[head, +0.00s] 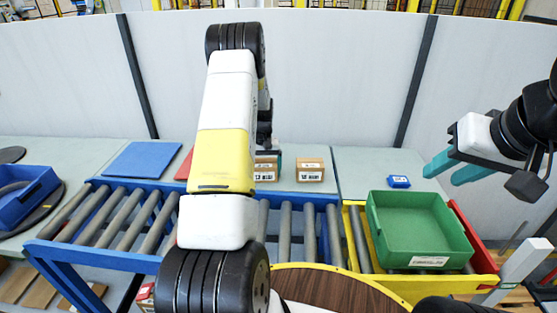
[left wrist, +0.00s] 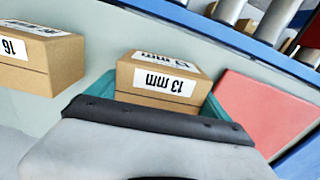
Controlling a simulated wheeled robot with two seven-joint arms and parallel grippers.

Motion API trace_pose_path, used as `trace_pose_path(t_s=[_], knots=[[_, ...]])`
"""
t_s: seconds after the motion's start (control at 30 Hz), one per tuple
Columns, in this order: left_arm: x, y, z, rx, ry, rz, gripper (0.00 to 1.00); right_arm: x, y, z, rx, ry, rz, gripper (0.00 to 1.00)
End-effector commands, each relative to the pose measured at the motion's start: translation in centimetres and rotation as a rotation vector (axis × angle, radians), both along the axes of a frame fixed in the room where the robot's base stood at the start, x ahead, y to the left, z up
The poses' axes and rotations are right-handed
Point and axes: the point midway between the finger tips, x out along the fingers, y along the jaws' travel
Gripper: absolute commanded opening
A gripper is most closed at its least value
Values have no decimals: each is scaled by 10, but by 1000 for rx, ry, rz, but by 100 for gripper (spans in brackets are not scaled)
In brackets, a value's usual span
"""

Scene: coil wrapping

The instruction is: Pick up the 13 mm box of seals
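The 13 mm box of seals (left wrist: 160,80) is a small brown carton with a white label, upside down in the left wrist view. In the head view it (head: 265,168) stands on the grey table, partly hidden by my left arm. My left gripper (left wrist: 162,92) has its teal fingers on either side of the box, very near its sides; whether they press on it is unclear. In the head view only part of this gripper (head: 273,162) shows behind the arm. My right gripper (head: 441,173) is open and empty at the right, above the table.
A similar 16 mm box (head: 310,169) stands just right of the 13 mm box; a red flat piece (head: 184,165) lies to the left. A roller conveyor (head: 110,213) runs in front. A green bin (head: 418,229) and a small blue box (head: 399,181) are at the right.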

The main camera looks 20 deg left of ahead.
Motion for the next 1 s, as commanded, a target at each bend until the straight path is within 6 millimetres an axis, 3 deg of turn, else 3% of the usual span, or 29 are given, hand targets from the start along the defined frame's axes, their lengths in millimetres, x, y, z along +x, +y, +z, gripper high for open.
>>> trace_pose_path(t_s=[0.03,0.2,0.57,0.87,1.0], knots=[[0,0,0,0,0,0,49,0,0,0,0,0,0,36],[1,0,1,0,-2,0,18,0,0,0,0,0,0,36],[1,0,6,0,-3,0,18,0,0,0,0,0,0,36],[1,0,38,1,-5,0,18,0,0,0,0,0,0,36],[-20,-14,40,-1,-1,-3,18,0,0,0,0,0,0,36]])
